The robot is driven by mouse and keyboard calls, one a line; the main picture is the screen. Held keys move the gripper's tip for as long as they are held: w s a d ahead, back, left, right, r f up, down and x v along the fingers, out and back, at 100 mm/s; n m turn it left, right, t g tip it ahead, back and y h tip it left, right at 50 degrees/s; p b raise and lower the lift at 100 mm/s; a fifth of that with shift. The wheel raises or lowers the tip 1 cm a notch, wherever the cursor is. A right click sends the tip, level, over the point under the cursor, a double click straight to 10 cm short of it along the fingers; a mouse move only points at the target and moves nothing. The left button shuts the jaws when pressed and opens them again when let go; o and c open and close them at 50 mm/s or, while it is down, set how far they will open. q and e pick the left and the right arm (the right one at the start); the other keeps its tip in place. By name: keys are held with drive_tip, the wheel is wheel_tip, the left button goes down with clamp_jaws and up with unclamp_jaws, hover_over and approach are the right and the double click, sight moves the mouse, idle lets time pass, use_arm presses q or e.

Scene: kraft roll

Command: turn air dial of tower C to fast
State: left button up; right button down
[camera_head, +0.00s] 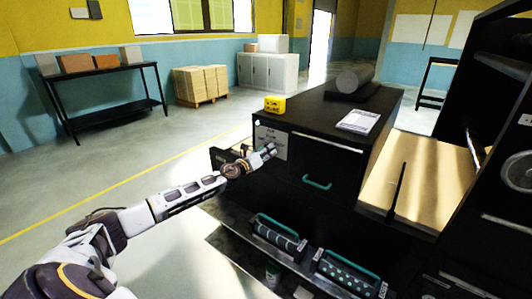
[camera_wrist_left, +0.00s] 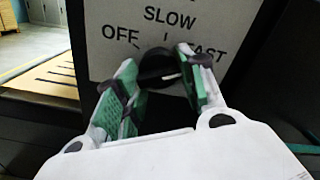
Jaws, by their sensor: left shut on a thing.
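The air dial (camera_wrist_left: 152,66) is a round black knob on a pale label plate (camera_wrist_left: 100,45), which reads OFF on the left, SLOW at the top and FAST on the right. A white mark shows on the knob's right side; its exact setting is hard to tell. My left gripper (camera_wrist_left: 160,85) has its green-padded fingers on either side of the knob, shut on it. In the head view my left gripper (camera_head: 268,151) reaches the plate (camera_head: 271,137) on the black cabinet's front. The fingers partly hide the knob and FAST. My right gripper is not in view.
The black cabinet (camera_head: 325,112) carries a yellow block (camera_head: 274,104), a paper sheet (camera_head: 358,122) and a grey roll (camera_head: 354,78). A green drawer handle (camera_head: 317,183) is right of the plate. Rollers (camera_head: 278,235) lie below. Open floor is at the left.

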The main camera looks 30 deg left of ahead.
use_arm(q)
drive_tip(key=shift+d+f, duration=0.1)
drive_tip(key=shift+f, duration=0.1)
drive_tip(key=o, duration=0.8)
drive_tip(key=shift+o, duration=1.1)
drive_tip(key=shift+r, duration=0.1)
drive_tip(key=shift+s, duration=0.25)
drive_tip(key=s+a, duration=0.1)
drive_tip(key=s, duration=1)
drive_tip(key=shift+s, duration=0.2)
idle(0.6)
drive_tip(key=shift+n, duration=0.3)
